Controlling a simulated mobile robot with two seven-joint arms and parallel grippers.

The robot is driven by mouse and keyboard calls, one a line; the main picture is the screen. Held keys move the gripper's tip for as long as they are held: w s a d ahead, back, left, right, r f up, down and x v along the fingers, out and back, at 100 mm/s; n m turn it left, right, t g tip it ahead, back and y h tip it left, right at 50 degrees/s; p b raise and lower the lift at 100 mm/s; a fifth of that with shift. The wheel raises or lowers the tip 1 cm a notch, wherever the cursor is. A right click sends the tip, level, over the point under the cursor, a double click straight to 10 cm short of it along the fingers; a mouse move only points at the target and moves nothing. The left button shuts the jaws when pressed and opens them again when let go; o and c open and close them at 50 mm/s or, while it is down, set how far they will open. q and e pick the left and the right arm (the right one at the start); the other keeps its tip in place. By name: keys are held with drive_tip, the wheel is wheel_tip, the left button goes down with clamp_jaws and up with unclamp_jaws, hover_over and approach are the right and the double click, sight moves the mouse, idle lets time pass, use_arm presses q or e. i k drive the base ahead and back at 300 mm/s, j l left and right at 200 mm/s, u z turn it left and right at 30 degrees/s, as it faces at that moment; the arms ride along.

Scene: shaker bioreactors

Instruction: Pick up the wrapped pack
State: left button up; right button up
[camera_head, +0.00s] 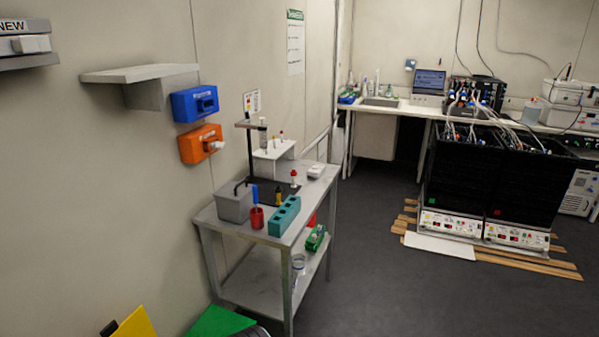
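I cannot tell for sure which thing is the wrapped pack. A white pack-like item (31,44) sits on the grey shelf marked "NEW" (28,62) at the upper left, cut off by the picture's left edge. A small white item (316,170) also lies on the far end of the metal cart's top. Neither of my grippers shows in the head view.
The metal cart (212,215) by the left wall carries a grey box (234,203), a teal rack (284,216) and a red cup (257,218). Yellow (136,325) and green (217,322) panels stand at the bottom left. Black shaker units (460,185) stand right. The middle floor (375,270) is clear.

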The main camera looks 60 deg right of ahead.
sight(316, 170)
drive_tip(key=z, duration=2.8)
drive_tip(key=i+l, duration=0.15)
drive_tip(key=i, duration=2.9)
drive_tip(key=i+l, duration=0.2)
drive_tip(key=i, duration=2.9)
drive_tip(key=i+u, duration=0.15)
drive_tip(key=u, duration=0.3)
drive_tip(key=i+l+u, duration=0.1)
drive_tip(key=u, duration=0.35)
drive_tip(key=i+l+u, duration=0.1)
drive_tip(key=u, duration=0.35)
